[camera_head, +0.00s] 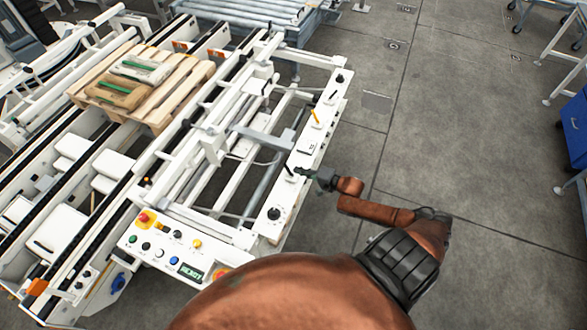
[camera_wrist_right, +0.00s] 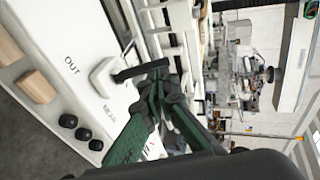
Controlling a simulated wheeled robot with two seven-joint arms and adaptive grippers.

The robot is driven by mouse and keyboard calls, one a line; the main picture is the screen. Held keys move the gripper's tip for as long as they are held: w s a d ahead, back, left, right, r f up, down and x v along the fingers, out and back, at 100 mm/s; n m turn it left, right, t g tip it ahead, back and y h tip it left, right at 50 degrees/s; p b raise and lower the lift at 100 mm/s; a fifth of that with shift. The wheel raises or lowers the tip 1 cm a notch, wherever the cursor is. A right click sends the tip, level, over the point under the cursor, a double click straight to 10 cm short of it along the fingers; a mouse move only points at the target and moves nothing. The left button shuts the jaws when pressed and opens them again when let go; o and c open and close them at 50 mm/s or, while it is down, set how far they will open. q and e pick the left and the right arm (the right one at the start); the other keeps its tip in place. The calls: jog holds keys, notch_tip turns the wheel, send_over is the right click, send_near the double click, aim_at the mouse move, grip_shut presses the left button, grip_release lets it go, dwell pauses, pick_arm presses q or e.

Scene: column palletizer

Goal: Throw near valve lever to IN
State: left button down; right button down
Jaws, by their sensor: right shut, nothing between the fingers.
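The near valve lever (camera_wrist_right: 138,71) has a black handle on a white hub, on a white panel marked OUT, NEAR and, partly hidden, IN. In the right wrist view the handle stands away from the panel. In the head view the near lever (camera_head: 298,170) is a small dark bar at the inner end of my right gripper (camera_head: 308,172). My right gripper also shows in the wrist view (camera_wrist_right: 156,80); its green fingers are shut, empty, with their tips at the handle. I cannot tell if they touch it. My left gripper is out of view.
A control panel (camera_head: 165,250) with buttons is at the near end. A wooden pallet (camera_head: 190,83) with bags lies on the conveyor at the left. Grey floor (camera_head: 450,120) is open to the right.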

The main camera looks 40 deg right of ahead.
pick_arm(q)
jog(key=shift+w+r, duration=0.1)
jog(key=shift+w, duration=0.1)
pick_arm(e)
jog(key=v, duration=0.9)
jog(key=shift+s+r, duration=0.2)
jog(key=shift+r, duration=0.2)
jog(key=shift+d, duration=0.15)
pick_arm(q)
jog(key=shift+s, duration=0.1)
